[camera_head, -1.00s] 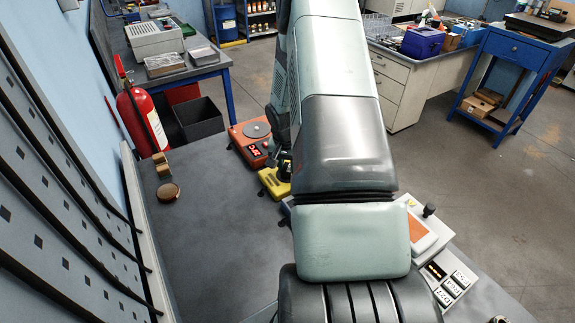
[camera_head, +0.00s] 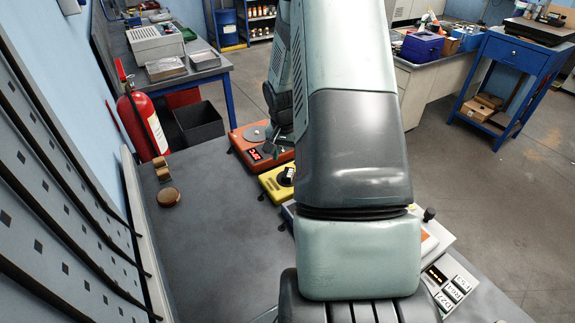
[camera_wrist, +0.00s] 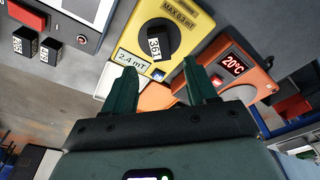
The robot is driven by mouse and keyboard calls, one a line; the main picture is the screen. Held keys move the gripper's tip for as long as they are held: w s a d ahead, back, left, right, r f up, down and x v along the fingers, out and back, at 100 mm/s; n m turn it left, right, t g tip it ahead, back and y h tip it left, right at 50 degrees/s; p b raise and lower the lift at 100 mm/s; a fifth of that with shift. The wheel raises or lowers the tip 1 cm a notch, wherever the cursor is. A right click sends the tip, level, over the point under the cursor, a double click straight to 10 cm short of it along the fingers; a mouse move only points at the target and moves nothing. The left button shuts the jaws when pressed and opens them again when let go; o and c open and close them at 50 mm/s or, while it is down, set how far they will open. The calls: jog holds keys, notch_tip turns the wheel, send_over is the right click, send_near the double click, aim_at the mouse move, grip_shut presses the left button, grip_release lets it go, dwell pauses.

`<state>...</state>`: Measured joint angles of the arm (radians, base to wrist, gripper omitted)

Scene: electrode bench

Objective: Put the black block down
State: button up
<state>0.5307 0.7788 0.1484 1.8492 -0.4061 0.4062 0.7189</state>
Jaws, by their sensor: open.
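A black block with a white number label (camera_wrist: 155,42) stands on the round dark spot of the yellow device (camera_wrist: 178,15) in the wrist view. In the head view the block (camera_head: 287,175) shows small on the yellow device (camera_head: 270,184). My gripper (camera_wrist: 159,67) is open, with its two green fingers apart and nothing between them. The block lies ahead of the fingertips and clear of them. In the head view my arm hides part of the yellow device.
Other labelled black blocks (camera_wrist: 50,51) sit at the left of the wrist view. A round brown object (camera_head: 169,196) lies on the bench, whose middle is clear.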

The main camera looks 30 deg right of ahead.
jog(key=r, duration=0.4)
jog(key=shift+s+a+r, duration=0.25)
jog(key=shift+s+r, duration=0.05)
jog(key=shift+r, duration=0.1)
jog(key=s+a+r+n+t, duration=0.15)
jog(key=s+a+r, duration=0.25)
jog(key=a+r, duration=0.5)
jog(key=s+a+r+n+t, duration=0.1)
jog(key=s+a+r+n, duration=0.25)
jog(key=r, duration=0.95)
jog(key=s+a+r+n+t, duration=0.1)
jog(key=s+a, duration=0.3)
jog(key=s, duration=0.4)
jog(key=s+a+r+n+t+y, duration=0.1)
jog(key=s+a+r+n, duration=0.2)
jog(key=s, duration=0.6)
jog(key=shift+s+a+r, duration=0.2)
jog(key=shift+a+r, duration=0.5)
jog(key=shift+a, duration=0.3)
jog(key=shift+o, duration=0.2)
